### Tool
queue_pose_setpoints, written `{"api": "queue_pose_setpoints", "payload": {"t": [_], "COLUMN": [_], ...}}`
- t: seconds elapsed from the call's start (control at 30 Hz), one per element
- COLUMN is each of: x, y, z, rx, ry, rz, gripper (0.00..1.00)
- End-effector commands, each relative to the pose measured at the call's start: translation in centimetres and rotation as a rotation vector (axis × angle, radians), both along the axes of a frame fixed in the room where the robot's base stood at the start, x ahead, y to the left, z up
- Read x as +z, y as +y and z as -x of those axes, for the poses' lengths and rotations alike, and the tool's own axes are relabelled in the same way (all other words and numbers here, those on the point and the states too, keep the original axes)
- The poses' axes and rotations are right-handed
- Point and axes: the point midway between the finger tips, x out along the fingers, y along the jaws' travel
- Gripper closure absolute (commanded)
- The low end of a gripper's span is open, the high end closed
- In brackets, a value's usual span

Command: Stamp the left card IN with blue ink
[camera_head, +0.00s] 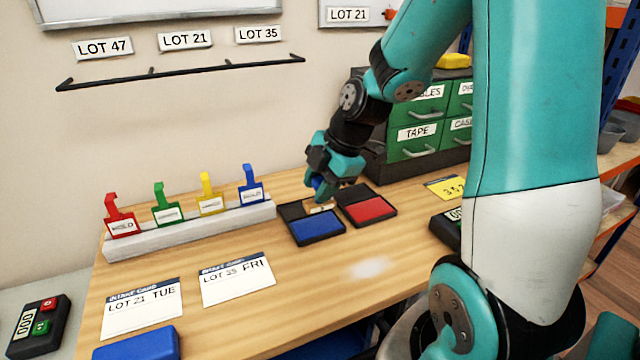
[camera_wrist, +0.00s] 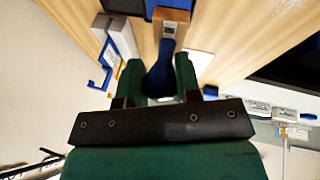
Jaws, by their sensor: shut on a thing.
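The red ink pad (camera_head: 369,208) lies open to the right. The left card (camera_head: 143,312), reading LOT 21 TUE, lies flat at the front left. The right card (camera_head: 238,283) reads LOT 35 FRI. Neither shows a stamp mark.
A pale rack (camera_head: 190,231) with red, green, yellow and blue tags runs along the back left. A blue box (camera_head: 136,343) lies in front of the left card. Green drawers (camera_head: 417,131) stand behind on the right. The wood between the cards and pads is clear.

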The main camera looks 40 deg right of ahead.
Motion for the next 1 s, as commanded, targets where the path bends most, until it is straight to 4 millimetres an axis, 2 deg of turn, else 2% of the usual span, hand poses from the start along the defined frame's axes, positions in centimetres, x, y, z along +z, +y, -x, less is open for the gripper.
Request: {"api": "queue_pose_setpoints", "payload": {"t": [0.6, 1.0], "x": [-4.4, -4.7], "y": [-0.5, -0.5], "z": [-1.6, -1.8], "rx": [0.000, 0.000], "ry": [0.054, 0.059], "rz": [-0.018, -0.020], "gripper": [0.84, 0.84]}}
